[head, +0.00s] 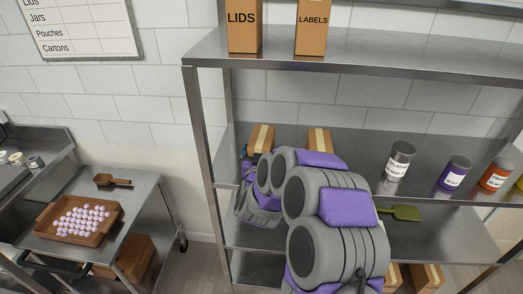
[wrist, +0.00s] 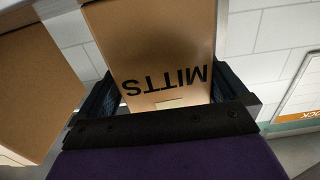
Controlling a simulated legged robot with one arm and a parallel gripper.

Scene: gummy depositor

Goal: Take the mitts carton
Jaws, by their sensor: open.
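The mitts carton is a brown box with black MITTS lettering, upside down in the wrist view (wrist: 150,45). In the head view, the left carton (head: 262,136) on the middle shelf appears to be it; its lettering is not visible there. My gripper (wrist: 162,92) is open, with one dark finger on each side of the carton's near end. I cannot tell whether the fingers touch it. In the head view my arm hides most of the gripper and the carton's lower part.
A second brown carton stands close beside it, at the left in the wrist view (wrist: 35,75) and right in the head view (head: 320,140). The steel upper shelf (head: 400,54) holds LIDS (head: 244,25) and LABELS (head: 311,28) boxes. Cans, including a grey one (head: 399,162), stand right.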

